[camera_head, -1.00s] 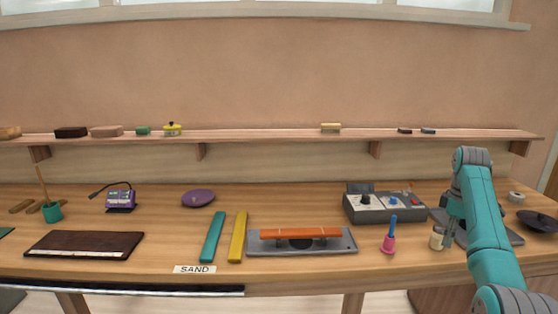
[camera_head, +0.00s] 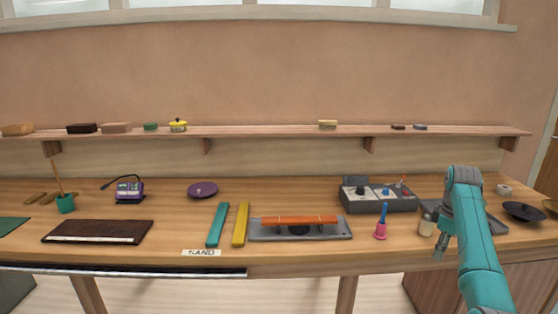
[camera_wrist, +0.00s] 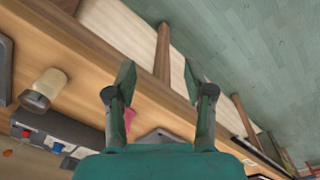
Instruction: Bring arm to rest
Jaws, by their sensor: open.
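My gripper (camera_head: 438,252) is at the right, at the bench's front edge, pointing down with nothing in it. In the wrist view my gripper (camera_wrist: 158,82) shows its two fingers spread apart, with the bench edge and floor beyond them. A small cream cup (camera_head: 427,227) stands on the bench just left of my gripper, apart from it. The cup also shows in the wrist view (camera_wrist: 48,87).
The wooden bench (camera_head: 300,262) holds a pink bell with blue handle (camera_head: 381,229), a grey control box (camera_head: 380,199), an orange bar on a grey base (camera_head: 300,220), and a dark bowl (camera_head: 523,211). A shelf (camera_head: 270,131) runs along the wall. Floor lies in front.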

